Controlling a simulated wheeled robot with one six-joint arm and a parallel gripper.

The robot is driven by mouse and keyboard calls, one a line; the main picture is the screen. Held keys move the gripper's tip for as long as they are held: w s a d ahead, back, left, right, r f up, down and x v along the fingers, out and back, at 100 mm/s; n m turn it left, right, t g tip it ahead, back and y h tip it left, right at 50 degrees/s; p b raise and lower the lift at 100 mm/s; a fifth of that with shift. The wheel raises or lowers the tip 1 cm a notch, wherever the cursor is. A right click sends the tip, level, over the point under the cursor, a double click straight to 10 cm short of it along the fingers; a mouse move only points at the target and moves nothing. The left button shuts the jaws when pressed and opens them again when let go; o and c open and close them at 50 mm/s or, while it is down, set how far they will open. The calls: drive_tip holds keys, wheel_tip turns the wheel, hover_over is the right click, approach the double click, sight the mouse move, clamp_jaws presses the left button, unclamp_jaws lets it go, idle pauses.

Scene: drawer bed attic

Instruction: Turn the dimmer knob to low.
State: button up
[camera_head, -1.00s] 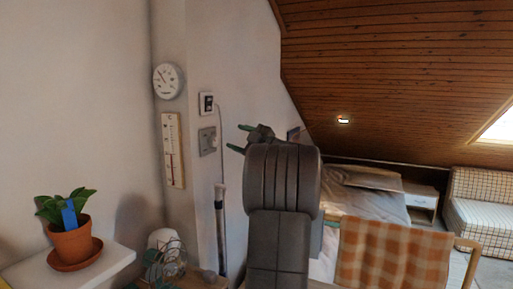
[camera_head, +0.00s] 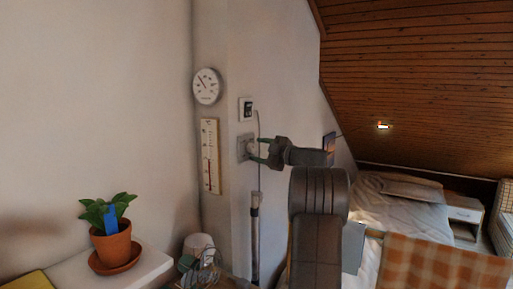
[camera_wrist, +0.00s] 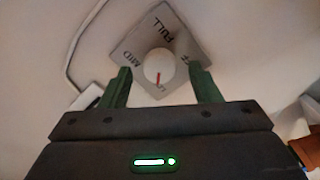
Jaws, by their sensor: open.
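The dimmer is a grey square plate (camera_head: 242,148) on the wall in the head view. In the wrist view the plate (camera_wrist: 181,34) looks tilted, with FULL, MID and partly covered lettering. Its round white knob (camera_wrist: 159,62) has a red mark pointing toward the bottom of the picture, at a label starting with L that is mostly hidden. My gripper (camera_head: 260,151) is open at the plate. Its two green fingers stand on either side of the knob in the wrist view, with visible gaps. I cannot tell how deep they reach.
A socket (camera_head: 246,109) with a cable is above the dimmer. A thermometer (camera_head: 210,156) and a round dial (camera_head: 207,86) hang to the left. A potted plant (camera_head: 111,242) stands on a white shelf (camera_head: 148,268). A bed (camera_head: 400,210) is at the right.

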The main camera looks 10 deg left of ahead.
drive_tip(key=shift+x, duration=0.95)
drive_tip(key=shift+c, duration=0.3)
drive_tip(key=c, duration=0.9)
drive_tip(key=shift+p, duration=0.35)
drive_tip(key=shift+c, duration=0.2)
drive_tip(key=shift+n, duration=0.3)
drive_tip(key=o, duration=1)
